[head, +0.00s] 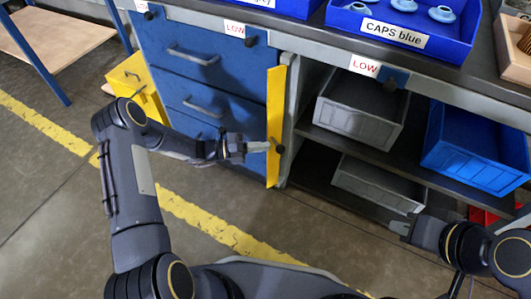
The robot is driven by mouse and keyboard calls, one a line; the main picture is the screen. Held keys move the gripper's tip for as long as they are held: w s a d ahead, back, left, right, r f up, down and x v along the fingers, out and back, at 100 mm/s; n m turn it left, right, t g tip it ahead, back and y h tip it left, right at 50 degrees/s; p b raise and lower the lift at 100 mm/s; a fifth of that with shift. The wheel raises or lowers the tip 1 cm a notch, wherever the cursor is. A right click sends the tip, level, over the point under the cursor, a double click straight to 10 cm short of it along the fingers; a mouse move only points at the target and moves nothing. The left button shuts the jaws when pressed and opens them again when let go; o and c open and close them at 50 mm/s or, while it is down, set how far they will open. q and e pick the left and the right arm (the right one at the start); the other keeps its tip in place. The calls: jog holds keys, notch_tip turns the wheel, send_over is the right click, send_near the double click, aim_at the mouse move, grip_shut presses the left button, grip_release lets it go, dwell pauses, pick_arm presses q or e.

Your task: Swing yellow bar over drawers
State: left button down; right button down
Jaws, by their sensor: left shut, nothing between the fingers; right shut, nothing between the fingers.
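The yellow bar (275,110) stands upright at the right edge of the blue drawer cabinet (230,65), beside the open shelf. A dark knob (280,148) sits on its lower part. The drawers with grey handles (193,56) are to the left of the bar and uncovered. My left gripper (268,146) is shut and empty, with its tips at the bar's lower part, close to the knob; I cannot tell whether they touch. My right gripper (394,226) is shut and empty, low in front of the shelf, away from the bar.
Grey bins (365,108) and a blue bin (478,148) stand on the open shelf at right. A blue tray labelled CAPS blue (405,45) is on the bench top. A yellow box (132,78) stands left of the cabinet. The floor in front is clear.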

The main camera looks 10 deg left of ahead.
pick_arm(q)
jog(key=shift+w+a+g, duration=0.15)
jog(key=shift+w+a, duration=0.35)
jog(key=shift+w, duration=0.35)
jog(key=shift+w+a+g, duration=0.15)
jog(key=shift+w+a, duration=0.3)
jog(key=shift+w, duration=0.35)
pick_arm(e)
jog(key=shift+w+a+f, duration=0.1)
jog(key=shift+w+f, duration=0.05)
jog(key=shift+w, duration=0.25)
pick_arm(q)
jog(key=shift+w, duration=0.15)
pick_arm(e)
jog(key=shift+w, duration=0.1)
